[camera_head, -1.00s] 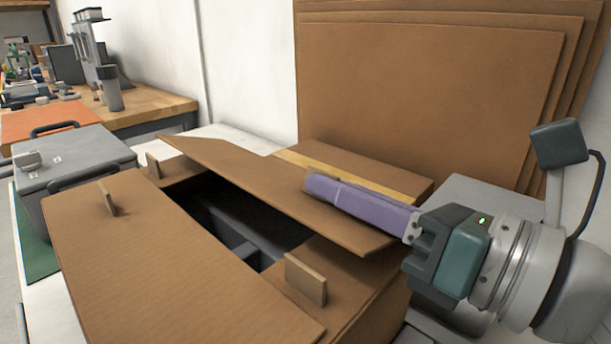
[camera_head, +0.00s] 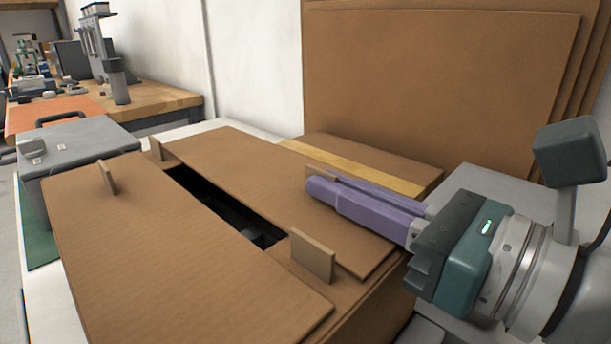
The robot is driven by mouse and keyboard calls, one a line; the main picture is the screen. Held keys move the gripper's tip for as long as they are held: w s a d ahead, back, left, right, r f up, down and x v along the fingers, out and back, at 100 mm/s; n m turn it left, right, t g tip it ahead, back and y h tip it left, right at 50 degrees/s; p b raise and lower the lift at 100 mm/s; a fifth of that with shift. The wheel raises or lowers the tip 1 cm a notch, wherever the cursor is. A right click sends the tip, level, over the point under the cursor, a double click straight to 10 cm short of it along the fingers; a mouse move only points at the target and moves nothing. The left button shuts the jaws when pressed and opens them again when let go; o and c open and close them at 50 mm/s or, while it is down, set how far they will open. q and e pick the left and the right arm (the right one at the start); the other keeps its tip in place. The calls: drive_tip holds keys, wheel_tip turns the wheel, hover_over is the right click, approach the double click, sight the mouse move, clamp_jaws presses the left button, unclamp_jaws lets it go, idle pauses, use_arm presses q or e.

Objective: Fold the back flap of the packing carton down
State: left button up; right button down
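The packing carton (camera_head: 372,312) stands open along a narrow dark slot between its flaps. The back flap (camera_head: 235,165) lies nearly level over the rear of the opening; I cannot tell whether it rests fully on the side flaps. The front flap (camera_head: 170,255) lies flat, with a small upright tab (camera_head: 107,177). My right gripper (camera_head: 318,188) comes in from the right, its purple fingers close together, lying along the top of the back flap. A tab (camera_head: 320,171) shows just behind the fingertips, partly hidden. My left gripper is not in view.
Upright tabs stand at the carton's left (camera_head: 156,148) and right (camera_head: 312,257) ends. Large cardboard sheets (camera_head: 440,80) lean on the wall behind. A strip of yellow tape (camera_head: 350,167) crosses flat cardboard behind the carton. A grey case (camera_head: 85,150) stands to the left.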

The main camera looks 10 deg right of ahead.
drive_tip(key=c, duration=1)
unclamp_jaws()
drive_tip(key=shift+c, duration=0.2)
drive_tip(key=b+v, duration=0.4)
drive_tip(key=v, duration=0.6)
drive_tip(key=shift+b, duration=0.35)
